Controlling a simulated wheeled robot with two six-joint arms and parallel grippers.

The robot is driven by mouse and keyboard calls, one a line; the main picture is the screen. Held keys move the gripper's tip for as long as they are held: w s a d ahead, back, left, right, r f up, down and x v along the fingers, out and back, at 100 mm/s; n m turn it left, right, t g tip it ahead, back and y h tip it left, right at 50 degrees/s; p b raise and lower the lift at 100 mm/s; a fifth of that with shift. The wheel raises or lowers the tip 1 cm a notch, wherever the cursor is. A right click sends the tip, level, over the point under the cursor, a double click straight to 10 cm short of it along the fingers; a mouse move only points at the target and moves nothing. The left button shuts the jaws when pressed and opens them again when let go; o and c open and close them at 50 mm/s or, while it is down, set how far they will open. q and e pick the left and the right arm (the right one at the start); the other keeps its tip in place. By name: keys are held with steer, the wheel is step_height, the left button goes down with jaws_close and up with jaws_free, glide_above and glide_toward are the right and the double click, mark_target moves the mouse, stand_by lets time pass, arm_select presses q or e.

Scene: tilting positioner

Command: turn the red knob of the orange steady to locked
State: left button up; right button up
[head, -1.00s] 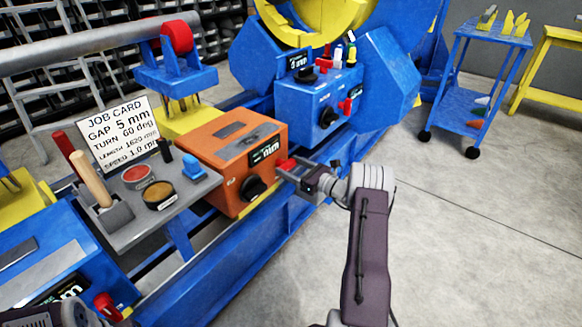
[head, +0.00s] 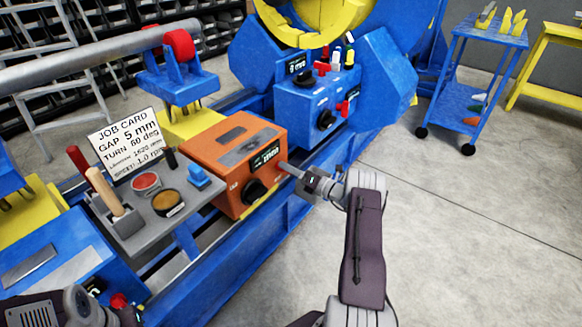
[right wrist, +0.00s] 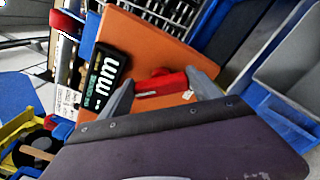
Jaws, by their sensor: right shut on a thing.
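The orange steady (head: 205,152) is a boxy unit on the blue bed in the head view, with a dark display (head: 266,155) and a black knob (head: 254,192) on its front face. My right gripper (head: 284,167) reaches its right end from the right and hides the red knob there. In the right wrist view the red knob (right wrist: 163,84) lies between the two grey fingertips of my right gripper (right wrist: 160,83), which is shut on it, against the orange face. Part of my left arm shows at the lower left; its fingers do not.
A grey tray (head: 155,222) with handles, buttons and a job card (head: 127,142) stands left of the steady. A blue control box (head: 300,102) with knobs stands behind it. A blue cart (head: 462,88) is at the back right. The floor at the right is clear.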

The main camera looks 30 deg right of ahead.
steer(key=shift+f+m+p, duration=0.15)
steer(key=shift+m+p, duration=0.15)
steer(key=shift+m, duration=1.75)
steer(key=shift+f+m+p, duration=0.15)
steer(key=shift+m+p, duration=0.15)
steer(key=shift+m, duration=1.75)
steer(key=o, duration=1.4)
steer(key=shift+d, duration=0.1)
steer(key=p+v, duration=0.3)
steer(key=v, duration=0.6)
steer(key=shift+p, duration=0.3)
